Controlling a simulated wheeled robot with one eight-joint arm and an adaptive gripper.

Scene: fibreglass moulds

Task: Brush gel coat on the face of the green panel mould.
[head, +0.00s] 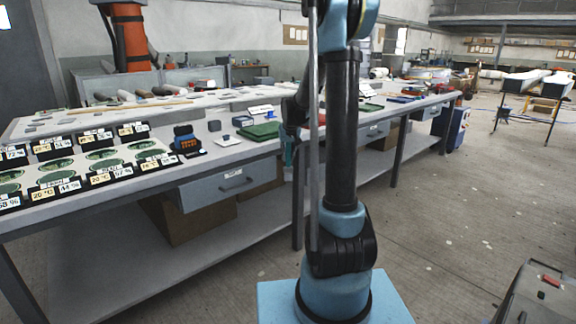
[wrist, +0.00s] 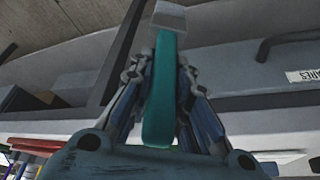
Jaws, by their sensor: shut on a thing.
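My gripper (wrist: 164,80) is shut on the teal handle (wrist: 162,105) of a brush-like tool. The tool's pale grey end (wrist: 169,16) points away from the gripper. In the head view a bit of teal (head: 288,152) shows at the bench front edge, beside my arm, which hides most of the gripper. A flat green panel (head: 261,131) lies on the bench just left of my arm. Another small green flat piece (head: 370,107) lies right of my arm. I cannot tell which is the panel mould. The tool touches neither in view.
The long grey bench (head: 225,155) has a drawer (head: 215,190) with a handle below its top. Boards with green round dishes and number cards (head: 105,155) fill its left end. A blue-black device (head: 186,140) and a white card (head: 227,141) stand near the panel.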

